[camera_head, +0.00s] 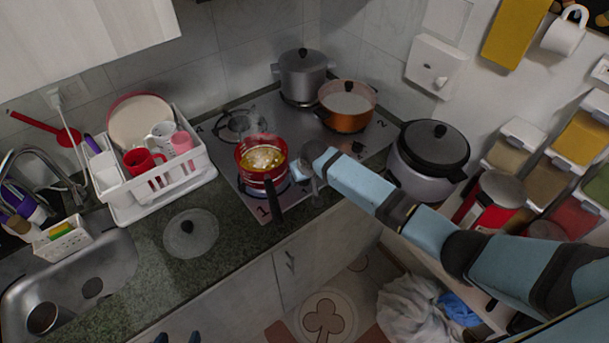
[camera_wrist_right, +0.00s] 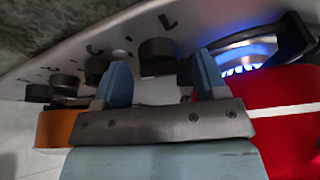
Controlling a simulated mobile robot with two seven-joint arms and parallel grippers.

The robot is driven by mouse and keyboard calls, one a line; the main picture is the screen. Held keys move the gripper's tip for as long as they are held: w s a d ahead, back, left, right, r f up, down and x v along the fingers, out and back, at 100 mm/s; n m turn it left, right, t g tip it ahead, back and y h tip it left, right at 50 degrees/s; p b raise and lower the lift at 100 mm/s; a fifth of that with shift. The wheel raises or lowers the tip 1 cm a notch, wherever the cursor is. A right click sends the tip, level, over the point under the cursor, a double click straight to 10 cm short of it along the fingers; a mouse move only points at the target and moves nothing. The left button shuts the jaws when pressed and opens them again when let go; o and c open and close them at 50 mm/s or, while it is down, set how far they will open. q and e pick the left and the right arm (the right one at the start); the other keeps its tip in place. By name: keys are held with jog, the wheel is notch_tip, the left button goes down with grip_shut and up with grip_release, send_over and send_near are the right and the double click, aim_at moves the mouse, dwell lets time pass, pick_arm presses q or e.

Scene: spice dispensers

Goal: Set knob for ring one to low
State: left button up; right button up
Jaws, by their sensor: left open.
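The ring-one burner, beside the printed 1 (camera_head: 262,211), is under a red pot (camera_head: 250,178) in the head view. A blue flame (camera_wrist_right: 240,68) burns beside the red pot in the right wrist view. A dark knob (camera_wrist_right: 157,52) stands near a printed mark there; its setting is unclear. My right gripper (camera_wrist_right: 160,85) is open, its blue fingers apart with this knob beyond the gap; contact is unclear. In the head view my right gripper (camera_head: 305,170) is at the stove's front, right of the red pot. My left gripper (camera_head: 178,338) is open and empty at the bottom edge, only its tips showing.
More knobs (camera_wrist_right: 65,85) line the stove panel. An orange pot (camera_head: 345,118) and grey pot (camera_head: 303,72) stand at the back. The red pot's black handle (camera_head: 272,198) juts forward near my right gripper. A glass lid (camera_head: 190,233) lies on the counter.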

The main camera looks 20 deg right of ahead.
jog(key=shift+s+r, duration=0.15)
jog(key=shift+r, duration=0.15)
jog(key=b+v, duration=0.1)
jog(key=v, duration=1.2)
jog(key=shift+b, duration=0.3)
